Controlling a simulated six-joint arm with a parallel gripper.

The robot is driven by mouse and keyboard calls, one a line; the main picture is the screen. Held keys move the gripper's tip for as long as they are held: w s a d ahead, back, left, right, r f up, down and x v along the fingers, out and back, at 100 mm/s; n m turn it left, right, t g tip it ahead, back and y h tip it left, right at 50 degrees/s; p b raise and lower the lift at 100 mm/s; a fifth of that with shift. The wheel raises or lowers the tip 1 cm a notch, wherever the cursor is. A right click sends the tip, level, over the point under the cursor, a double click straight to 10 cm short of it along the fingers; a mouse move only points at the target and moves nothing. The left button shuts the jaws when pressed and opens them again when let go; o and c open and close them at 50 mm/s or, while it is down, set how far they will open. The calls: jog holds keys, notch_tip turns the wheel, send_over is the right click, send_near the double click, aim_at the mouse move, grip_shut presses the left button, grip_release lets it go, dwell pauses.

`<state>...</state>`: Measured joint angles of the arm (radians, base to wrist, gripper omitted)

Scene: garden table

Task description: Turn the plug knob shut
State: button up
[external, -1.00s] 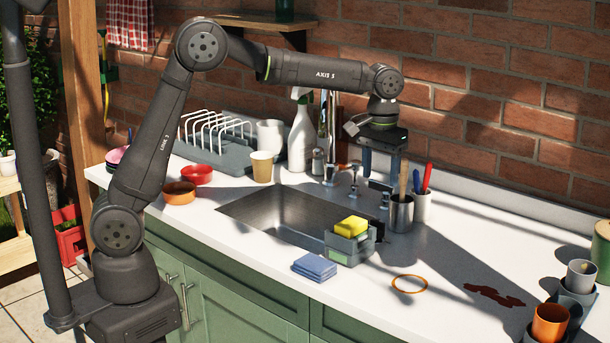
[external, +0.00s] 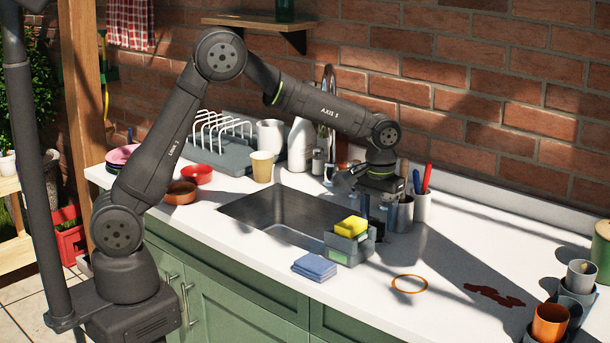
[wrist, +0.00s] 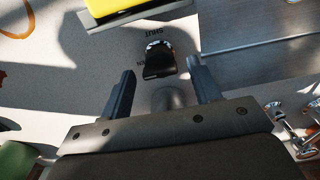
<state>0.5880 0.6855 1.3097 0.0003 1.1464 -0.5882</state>
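The plug knob (wrist: 159,62) has a black handle with a bright metal end. It shows in the wrist view on the pale counter. The word SHUT is printed above it, and its handle partly covers lettering ending in EN below. My gripper (wrist: 162,69) is open, with one finger on each side of the knob's handle and a visible gap to both. In the external view my gripper (external: 377,208) points down over the counter behind the sponge caddy. There it hides the knob, and I cannot tell the height left.
The grey caddy (external: 347,250) with a yellow sponge (external: 351,227) stands close in front. The sink (external: 275,210) lies to the left. Utensil cups (external: 422,208) stand close to the right of my gripper. An orange ring (external: 409,284) and blue cloths (external: 314,267) lie nearer the front.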

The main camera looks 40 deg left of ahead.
jog(key=c, duration=0.9)
jog(key=shift+o, duration=0.3)
jog(key=shift+m, duration=0.3)
jog(key=m, duration=0.3)
jog(key=shift+m, duration=0.4)
jog(key=m, duration=0.3)
jog(key=shift+m, duration=0.3)
jog(key=m, duration=0.4)
jog(key=shift+m, duration=2.1)
jog(key=shift+r, duration=0.1)
